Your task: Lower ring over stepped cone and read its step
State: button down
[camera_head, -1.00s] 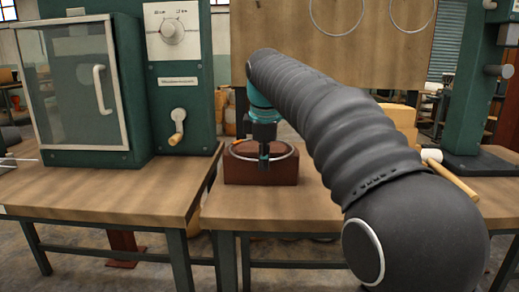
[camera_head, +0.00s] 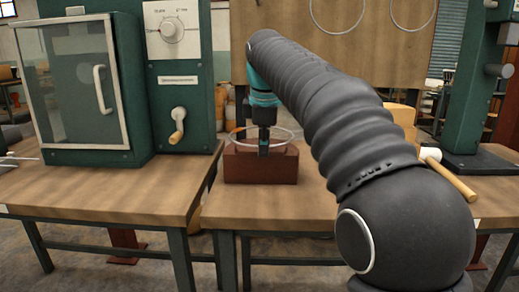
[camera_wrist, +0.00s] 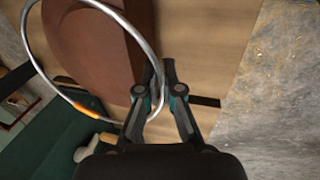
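The ring (camera_head: 287,133) is a thin silver hoop with a short orange section. In the head view it hangs above a reddish-brown block (camera_head: 262,168) on the bench. The block (camera_wrist: 95,35) shows through the hoop there as a brown shape with a rounded edge.
A green cabinet (camera_head: 75,90) with a glass door and a crank (camera_head: 178,127) stands left. A mallet (camera_head: 450,175) lies right, behind my arm, near a green machine (camera_head: 478,100). An upright board with hoops (camera_head: 345,75) stands behind. Bench around the block is clear.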

jog(key=s+b, duration=0.3)
jog(key=s, duration=0.7)
jog(key=shift+a+b, duration=0.15)
jog(key=shift+b, duration=0.15)
jog(key=shift+s, duration=0.1)
dwell(0.7)
